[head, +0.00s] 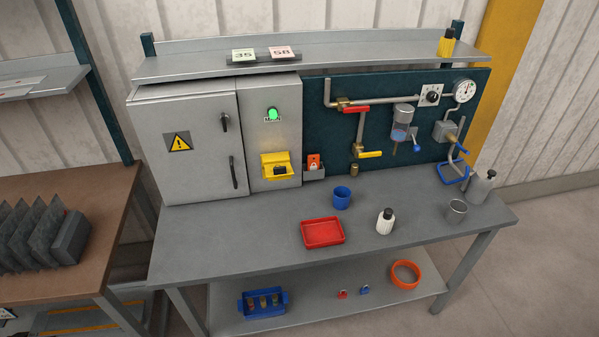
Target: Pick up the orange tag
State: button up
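An orange tag (314,162) with a pale mark on it stands upright in a small grey holder (315,173). The holder sits at the lower left edge of the dark teal panel, just right of the grey cabinet. The tag's lower part is hidden by the holder's front. My gripper is not in view.
A yellow box (277,165) is on the cabinet left of the holder. On the bench (250,230) stand a blue cup (342,197), a red tray (323,232), a white bottle (385,221) and a metal cup (456,210). Pipes and valves fill the panel (300,120). The bench's left part is clear.

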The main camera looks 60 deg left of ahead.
aim_at(313, 160)
jog(key=u, duration=0.2)
jog(key=k, duration=0.15)
jog(key=z, duration=3.5)
jog(key=k, duration=1.1)
jog(key=z, duration=5.75)
